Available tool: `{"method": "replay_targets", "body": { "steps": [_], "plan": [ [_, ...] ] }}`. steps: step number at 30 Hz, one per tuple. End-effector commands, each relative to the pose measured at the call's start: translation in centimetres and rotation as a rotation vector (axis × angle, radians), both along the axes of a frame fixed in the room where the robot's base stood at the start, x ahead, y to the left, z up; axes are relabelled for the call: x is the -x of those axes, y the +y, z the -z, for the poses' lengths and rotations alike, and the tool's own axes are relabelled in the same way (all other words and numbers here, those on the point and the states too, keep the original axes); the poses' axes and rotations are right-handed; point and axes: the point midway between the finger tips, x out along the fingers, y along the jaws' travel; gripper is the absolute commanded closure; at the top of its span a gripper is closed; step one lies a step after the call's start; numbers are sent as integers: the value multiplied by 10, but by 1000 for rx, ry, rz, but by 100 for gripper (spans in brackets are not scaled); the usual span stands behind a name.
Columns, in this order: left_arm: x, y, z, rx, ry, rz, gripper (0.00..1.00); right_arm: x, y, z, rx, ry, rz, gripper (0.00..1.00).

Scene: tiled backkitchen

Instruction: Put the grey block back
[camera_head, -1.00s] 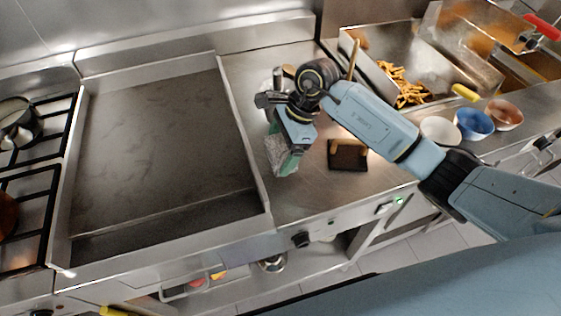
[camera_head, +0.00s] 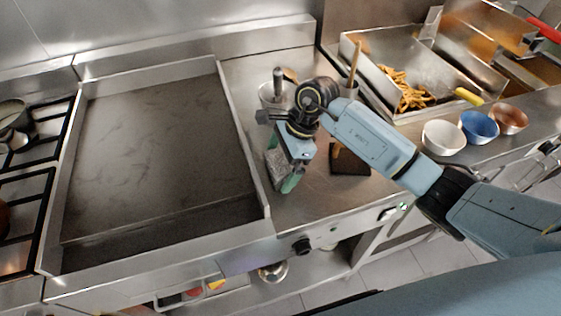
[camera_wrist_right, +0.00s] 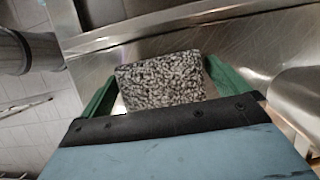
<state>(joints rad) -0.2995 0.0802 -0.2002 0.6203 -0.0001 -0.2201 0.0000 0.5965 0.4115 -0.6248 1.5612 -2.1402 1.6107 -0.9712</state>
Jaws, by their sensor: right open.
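The grey block (camera_head: 273,168), speckled and rough, is on the steel counter close to the right rim of the griddle in the head view. My right gripper (camera_head: 281,180) points down at it, with one green finger showing on the block's right side. In the right wrist view the grey block (camera_wrist_right: 162,80) sits between the two green fingers of my open right gripper (camera_wrist_right: 160,72). A gap shows on the left side; whether the right finger touches it I cannot tell. My left gripper is not in view.
The griddle (camera_head: 150,150) has a bare top. A dark pad (camera_head: 350,162) with a wooden-handled item lies right of my wrist. A metal pot (camera_head: 268,96) stands behind it. White (camera_head: 443,138), blue (camera_head: 478,127) and copper (camera_head: 508,118) bowls and a fries tray (camera_head: 370,62) are further right.

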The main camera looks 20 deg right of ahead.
Motion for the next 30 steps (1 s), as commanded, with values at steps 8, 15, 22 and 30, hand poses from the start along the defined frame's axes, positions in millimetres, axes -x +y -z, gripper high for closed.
{"method": "replay_targets", "body": {
  "steps": [8,15,22,30],
  "plan": [
    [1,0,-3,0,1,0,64,-1,-12,-28,2,-5,0,0],
    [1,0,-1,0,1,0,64,-2,-32,-77,2,-5,0,0],
    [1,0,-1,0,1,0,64,-2,-44,-107,1,-2,1,0],
    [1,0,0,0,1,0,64,-1,-46,-114,0,1,0,0]
  ]
}}
